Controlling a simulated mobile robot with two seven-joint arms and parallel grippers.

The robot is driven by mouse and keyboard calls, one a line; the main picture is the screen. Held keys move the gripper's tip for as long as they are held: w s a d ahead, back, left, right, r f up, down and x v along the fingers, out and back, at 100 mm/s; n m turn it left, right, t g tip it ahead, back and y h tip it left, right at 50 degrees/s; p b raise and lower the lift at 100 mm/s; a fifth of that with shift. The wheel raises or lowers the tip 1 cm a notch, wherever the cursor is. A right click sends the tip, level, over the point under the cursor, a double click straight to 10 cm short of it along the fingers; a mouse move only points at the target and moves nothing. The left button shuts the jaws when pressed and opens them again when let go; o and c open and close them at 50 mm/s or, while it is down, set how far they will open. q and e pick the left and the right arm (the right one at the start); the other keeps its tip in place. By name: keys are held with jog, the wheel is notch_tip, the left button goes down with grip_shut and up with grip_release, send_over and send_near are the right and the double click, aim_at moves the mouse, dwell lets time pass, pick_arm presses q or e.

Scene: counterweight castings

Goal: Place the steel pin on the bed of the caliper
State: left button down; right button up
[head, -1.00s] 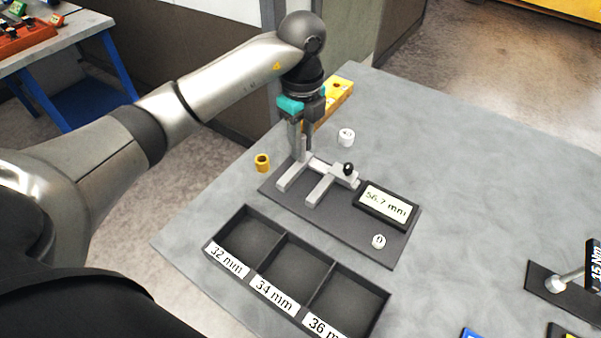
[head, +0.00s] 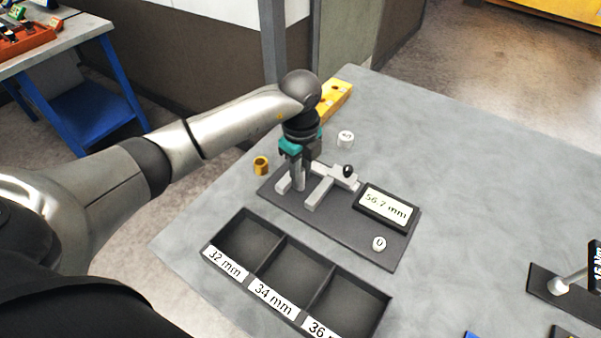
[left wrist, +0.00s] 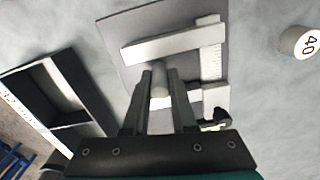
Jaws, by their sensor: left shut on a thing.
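The caliper stands on a dark base plate (head: 335,225). Its grey jaws, one at the left and one (head: 319,194) at the right, are apart, and its display (head: 386,206) reads 56.7 mm. My left gripper (head: 298,184) points down between the jaws, low over the plate. In the left wrist view it (left wrist: 162,88) is shut on the steel pin (left wrist: 159,76), a grey cylinder held between the fingers. The fixed jaw (left wrist: 172,45) lies just beyond the pin. I cannot tell whether the pin touches the bed. My right gripper is out of view.
A tray (head: 250,272) with compartments marked 32, 34 and 36 mm lies in front. A brass bushing (head: 261,165), a white cylinder (head: 345,139) marked 40 and a yellow block (head: 334,98) stand around the caliper.

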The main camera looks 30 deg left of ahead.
pick_arm(q)
jog(key=c, duration=0.7)
grip_release()
jog(key=shift+f, duration=0.1)
notch_tip(320, 180, up, 12)
jog(key=shift+r+p, duration=0.2)
jog(key=shift+p, duration=0.25)
